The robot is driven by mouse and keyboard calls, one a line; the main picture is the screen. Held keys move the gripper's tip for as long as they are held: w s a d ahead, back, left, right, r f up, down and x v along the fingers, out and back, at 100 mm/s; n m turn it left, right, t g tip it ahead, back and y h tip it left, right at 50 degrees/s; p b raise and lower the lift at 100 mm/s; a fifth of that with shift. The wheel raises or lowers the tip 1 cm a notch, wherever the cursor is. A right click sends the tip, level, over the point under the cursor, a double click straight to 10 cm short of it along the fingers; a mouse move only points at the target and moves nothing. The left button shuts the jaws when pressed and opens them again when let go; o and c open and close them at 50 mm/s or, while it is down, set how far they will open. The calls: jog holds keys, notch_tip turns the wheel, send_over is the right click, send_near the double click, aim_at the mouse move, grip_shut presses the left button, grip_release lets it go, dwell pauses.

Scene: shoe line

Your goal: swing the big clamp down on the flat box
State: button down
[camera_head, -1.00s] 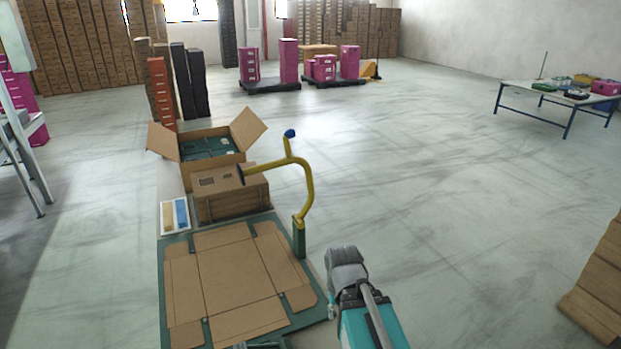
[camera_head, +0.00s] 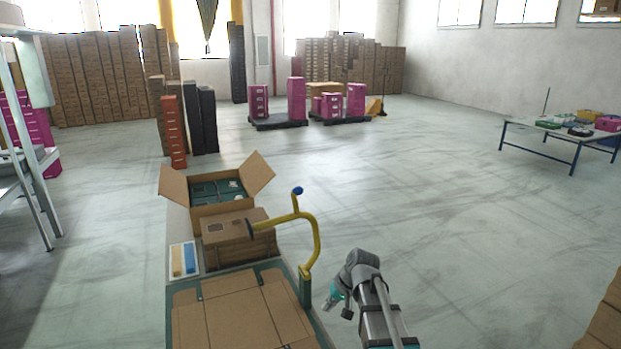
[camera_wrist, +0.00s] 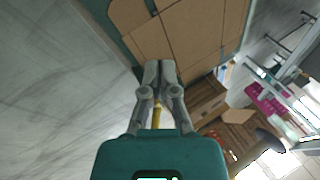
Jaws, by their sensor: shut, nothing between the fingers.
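The big clamp (camera_head: 317,240) is a yellow curved arm with a blue knob and a dark pad, standing on a green post. It is raised, its pad end in front of a closed brown carton in the picture. The flat box (camera_head: 245,315) is unfolded brown cardboard on a green-edged board; its near part is cut off. It also shows at the top of the wrist view (camera_wrist: 185,35). My gripper (camera_wrist: 160,65) is shut and empty, its tips overlapping the cardboard in that view. Behind its fingers a bit of yellow clamp shows. In the head view my gripper (camera_head: 331,300) is right of the post, apart from the clamp.
The closed carton (camera_head: 240,242) stands behind the flat box, with an open carton (camera_head: 218,190) beyond it. A small tray (camera_head: 184,262) with yellow and blue pieces lies at left.

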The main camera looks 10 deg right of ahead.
jog(key=w+d+r+m+t+y+p, duration=0.1)
jog(key=w+d+r+t+y+p, duration=0.1)
jog(key=w+r, duration=0.6)
jog(key=w+d+r+m+t+y+p, duration=0.1)
jog(key=w+d+r+t+y+p, duration=0.1)
jog(key=w+d+r+p, duration=0.3)
jog(key=w+d+r+m+t+y+p, duration=0.1)
jog(key=w+d+r+t+y+p, duration=0.1)
jog(key=w+r+p, duration=0.5)
jog(key=w+d+r+y, duration=0.1)
jog(key=w+r, duration=0.4)
jog(key=r, duration=0.2)
jog(key=shift+w+d+r+t, duration=0.25)
jog(key=shift+w+d+t, duration=0.05)
jog(key=shift+w, duration=0.05)
jog(key=shift+a, duration=0.1)
jog(key=s+a+b+x, duration=0.1)
jog(key=s+b+x, duration=0.1)
jog(key=x, duration=1)
jog(key=shift+a+f+b, duration=0.3)
jog(key=shift+a+b, duration=0.3)
jog(key=shift+b, duration=0.15)
